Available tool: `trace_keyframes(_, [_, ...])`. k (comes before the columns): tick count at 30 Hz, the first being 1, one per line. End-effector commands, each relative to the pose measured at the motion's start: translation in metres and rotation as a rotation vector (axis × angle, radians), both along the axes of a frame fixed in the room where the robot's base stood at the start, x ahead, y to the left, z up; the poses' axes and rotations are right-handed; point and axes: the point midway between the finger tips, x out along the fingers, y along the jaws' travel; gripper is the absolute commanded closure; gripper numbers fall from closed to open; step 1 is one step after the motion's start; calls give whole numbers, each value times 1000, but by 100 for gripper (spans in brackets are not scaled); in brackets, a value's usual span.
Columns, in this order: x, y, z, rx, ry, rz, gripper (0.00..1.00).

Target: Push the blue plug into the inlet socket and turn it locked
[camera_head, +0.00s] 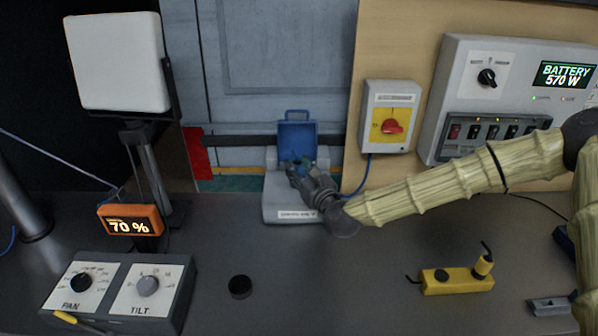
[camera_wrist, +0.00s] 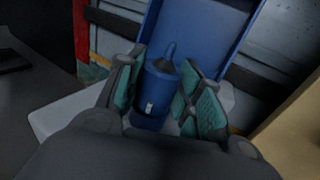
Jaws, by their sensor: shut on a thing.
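My gripper (camera_head: 300,168) is at the pale inlet housing (camera_head: 285,205) on the bench, in front of its raised blue lid (camera_head: 297,135). In the wrist view the teal-padded fingers (camera_wrist: 160,95) are shut on the blue plug (camera_wrist: 158,88), one on each side. The plug has a dark top and a small white mark. The blue lid stands open behind it in the wrist view (camera_wrist: 195,40). The socket opening is hidden by the gripper and plug, so I cannot tell how far the plug sits in it. I cannot see its lock position.
A red-and-yellow switch box (camera_head: 391,116) is on the wall right of the inlet, with a blue cable below. A battery panel (camera_head: 510,95) is further right. A pan-tilt control box (camera_head: 120,290), black puck (camera_head: 240,287) and yellow tool (camera_head: 457,278) are on the bench.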

Motion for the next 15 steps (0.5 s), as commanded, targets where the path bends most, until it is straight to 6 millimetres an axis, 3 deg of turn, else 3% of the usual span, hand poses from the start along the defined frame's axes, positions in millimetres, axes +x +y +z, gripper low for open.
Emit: trace_keyframes(15, [0,0,0,-1,1,25,91])
